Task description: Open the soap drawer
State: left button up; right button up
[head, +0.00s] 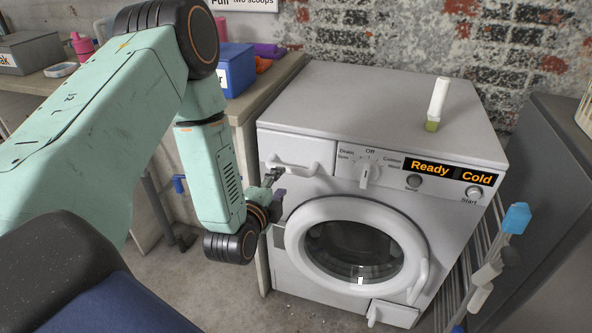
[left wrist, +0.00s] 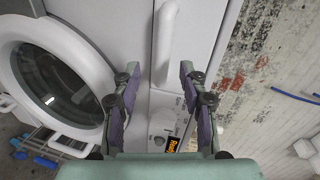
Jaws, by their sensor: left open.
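The white washing machine (head: 375,95) stands in front of me. Its soap drawer (head: 300,145) is at the upper left of the front panel and looks flush with it. The drawer handle (head: 290,169) is a white bar low on the drawer face; it also shows upright at top centre in the left wrist view (left wrist: 165,45). My left gripper (head: 275,181) is open and empty, just in front of the handle's left part. In the left wrist view its two fingers (left wrist: 159,75) stand apart on either side of the handle's line; contact cannot be told. My right gripper is not in view.
The round door (head: 355,250) is shut below the drawer. The program knob (head: 368,175) is right of it. A bench with a blue box (head: 236,68) is at left, a drying rack (head: 480,260) at right.

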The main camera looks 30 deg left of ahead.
aim_at(288, 170)
pick_arm(q)
jog(key=shift+m, duration=0.6)
jog(key=b+x, duration=0.1)
jog(key=x, duration=0.3)
jog(key=b+x, duration=0.1)
jog(key=x, duration=0.2)
jog(key=shift+w+a+r, duration=0.15)
jog(key=shift+w+a, duration=0.15)
jog(key=shift+w, duration=0.1)
grip_shut()
